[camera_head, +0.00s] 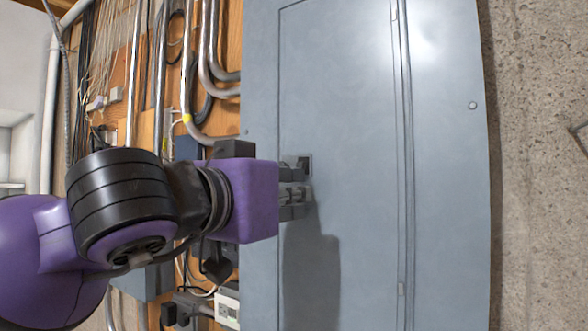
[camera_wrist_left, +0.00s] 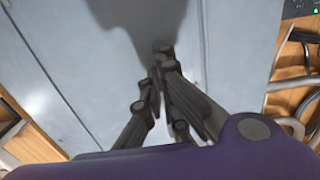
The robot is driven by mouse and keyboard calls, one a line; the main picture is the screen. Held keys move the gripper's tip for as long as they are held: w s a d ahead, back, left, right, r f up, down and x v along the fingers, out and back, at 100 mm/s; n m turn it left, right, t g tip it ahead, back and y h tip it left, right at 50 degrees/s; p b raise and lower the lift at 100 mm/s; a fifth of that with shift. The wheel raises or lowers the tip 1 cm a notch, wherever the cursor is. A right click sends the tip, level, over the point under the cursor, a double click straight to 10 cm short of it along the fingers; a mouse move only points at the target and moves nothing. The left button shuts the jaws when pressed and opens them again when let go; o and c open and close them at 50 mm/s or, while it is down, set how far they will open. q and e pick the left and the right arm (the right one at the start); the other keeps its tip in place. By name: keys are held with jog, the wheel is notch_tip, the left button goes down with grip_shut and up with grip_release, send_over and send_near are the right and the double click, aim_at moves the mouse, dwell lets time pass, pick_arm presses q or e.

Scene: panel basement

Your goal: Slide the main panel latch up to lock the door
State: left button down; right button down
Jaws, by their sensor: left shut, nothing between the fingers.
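The main panel is a tall grey metal box with a door (camera_head: 345,110) whose outline shows in the head view. A small grey latch plate (camera_head: 305,162) sits on the door's left side, partly hidden by my gripper. My left gripper (camera_head: 301,198) is shut and empty, with its fingers at the door just below the visible part of the latch. I cannot tell whether they touch it. In the left wrist view, the dark fingers of the left gripper (camera_wrist_left: 158,62) point at the grey panel (camera_wrist_left: 235,40), and the latch cannot be made out. My right gripper is out of view.
Metal conduits (camera_head: 205,60) and cables run over a wooden board left of the panel, close to my left arm. A rough concrete wall (camera_head: 535,120) is on the right. The panel's face right of the gripper is clear.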

pick_arm(q)
jog(key=shift+r, duration=0.25)
jog(key=shift+f, duration=0.3)
dwell(0.4)
jog(key=v, duration=0.7)
dwell(0.4)
dwell(0.4)
